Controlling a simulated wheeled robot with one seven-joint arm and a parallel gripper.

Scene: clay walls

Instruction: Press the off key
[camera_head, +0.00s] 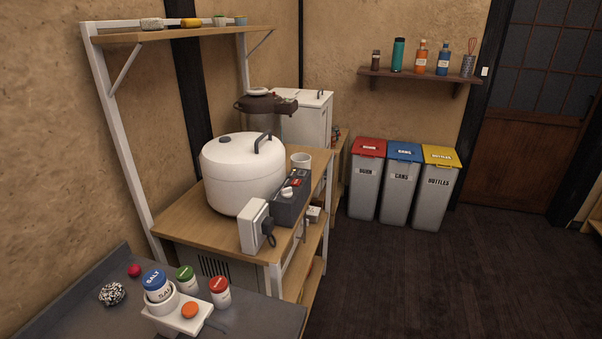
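A dark grey box (290,204) sits at the right edge of the wooden table, beside a large white round cooker (242,172) with a dark handle on top. Its upper face carries a red part (295,183) and a white knob-like part (287,192). Any lettering on it is too small to read, so I cannot tell which part is the off key. A white socket box (253,226) with a dark plug (268,232) stands in front of the grey box. My gripper is not in view.
A wooden tabletop (185,222) belongs to a white-framed rack with a high shelf (170,36). A grey counter (90,305) in front holds a blue-lidded salt jar (155,281) and other small things. Three bins, one red-lidded (367,178), stand behind. The dark floor (420,280) at right is clear.

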